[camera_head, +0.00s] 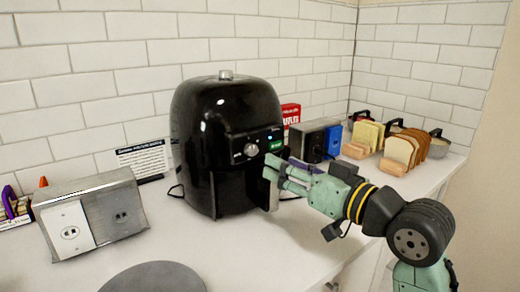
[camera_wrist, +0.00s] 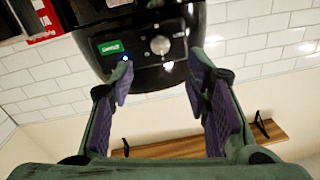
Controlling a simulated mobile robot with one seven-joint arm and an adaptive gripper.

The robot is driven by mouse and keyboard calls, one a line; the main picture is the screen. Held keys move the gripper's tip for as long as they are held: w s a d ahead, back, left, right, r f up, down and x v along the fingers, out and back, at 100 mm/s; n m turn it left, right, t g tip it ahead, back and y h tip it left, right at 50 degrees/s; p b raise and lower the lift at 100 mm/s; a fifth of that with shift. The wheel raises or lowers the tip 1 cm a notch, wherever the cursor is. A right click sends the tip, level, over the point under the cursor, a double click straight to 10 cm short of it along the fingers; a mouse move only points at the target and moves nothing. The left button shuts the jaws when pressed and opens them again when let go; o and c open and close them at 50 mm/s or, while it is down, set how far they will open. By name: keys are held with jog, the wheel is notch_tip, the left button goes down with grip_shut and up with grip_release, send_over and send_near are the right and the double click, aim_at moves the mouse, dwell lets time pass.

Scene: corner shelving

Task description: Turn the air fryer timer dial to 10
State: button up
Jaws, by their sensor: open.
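The black air fryer (camera_head: 212,135) stands on the white counter against the tiled wall, its front facing right of the picture. A round silver dial (camera_head: 251,150) sits on its upper front panel; the dial (camera_wrist: 160,45) also shows in the wrist view, near a green label (camera_wrist: 110,47). The dial's markings are too small to read. My gripper (camera_head: 275,172) is just in front of the fryer, below the panel in the head view. In the wrist view my gripper (camera_wrist: 160,63) is open, with the dial between the directions of its two purple-padded fingers; nothing is held.
A grey outlet box (camera_head: 92,215) stands at the left, with a small sign (camera_head: 141,158) behind. A red box (camera_head: 290,115), another outlet box (camera_head: 312,138) and bread slices in racks (camera_head: 400,148) stand at the right. A grey round plate (camera_head: 152,278) lies in front.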

aim_at(253, 151)
jog(key=p+x, duration=0.2)
jog(key=x, duration=0.6)
jog(key=shift+a, duration=0.1)
grip_shut()
